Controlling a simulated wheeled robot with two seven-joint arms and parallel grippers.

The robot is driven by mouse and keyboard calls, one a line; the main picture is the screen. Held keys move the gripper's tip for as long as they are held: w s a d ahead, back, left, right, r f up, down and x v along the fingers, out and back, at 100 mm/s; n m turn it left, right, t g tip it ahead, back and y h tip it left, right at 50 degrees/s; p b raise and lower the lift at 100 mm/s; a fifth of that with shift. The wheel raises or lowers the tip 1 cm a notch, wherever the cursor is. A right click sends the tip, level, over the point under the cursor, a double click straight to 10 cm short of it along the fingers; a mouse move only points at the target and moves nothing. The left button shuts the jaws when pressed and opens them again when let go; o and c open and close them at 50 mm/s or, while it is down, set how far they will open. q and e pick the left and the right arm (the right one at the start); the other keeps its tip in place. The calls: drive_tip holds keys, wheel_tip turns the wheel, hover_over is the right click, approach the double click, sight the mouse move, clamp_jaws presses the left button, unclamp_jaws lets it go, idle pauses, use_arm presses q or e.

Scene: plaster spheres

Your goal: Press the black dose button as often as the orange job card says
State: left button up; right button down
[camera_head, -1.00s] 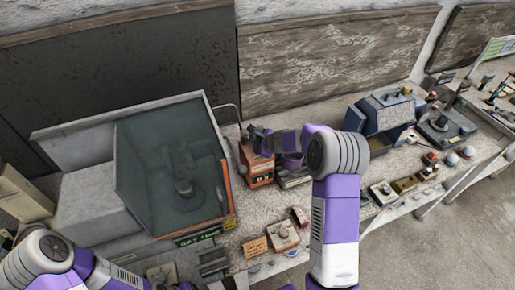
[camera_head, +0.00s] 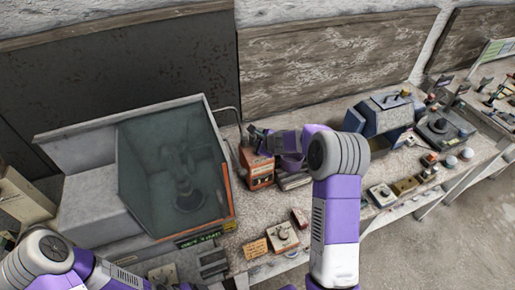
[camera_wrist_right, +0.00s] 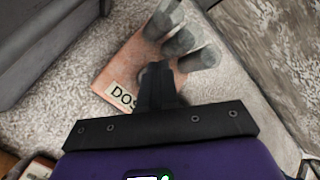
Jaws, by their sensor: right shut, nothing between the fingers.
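The orange dose box (camera_head: 258,172) stands on the bench beside the glazed cabinet. In the right wrist view the orange box (camera_wrist_right: 118,78) shows a label starting "DOS" and several grey cylinders on top. My right gripper (camera_head: 256,138) is over the top of the box; in the wrist view its fingers (camera_wrist_right: 157,72) are shut, empty, and point down at the box top. The black button is hidden behind the fingers, so I cannot tell whether they touch it. The orange job card (camera_head: 255,248) lies near the bench's front; its writing is too small to read. My left gripper is out of view.
The glazed cabinet (camera_head: 118,190), with a dark device inside and a green-lit display (camera_head: 199,238), stands left of the box. A blue-grey machine (camera_head: 380,116) is to the right. Small dial boxes (camera_head: 283,236) line the front edge.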

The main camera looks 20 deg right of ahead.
drive_tip(key=shift+r, duration=0.1)
wheel_tip(320, 180, up, 5)
drive_tip(key=p, duration=0.4)
drive_tip(key=shift+r+p, duration=0.1)
drive_tip(key=shift+p, duration=0.3)
idle(2.4)
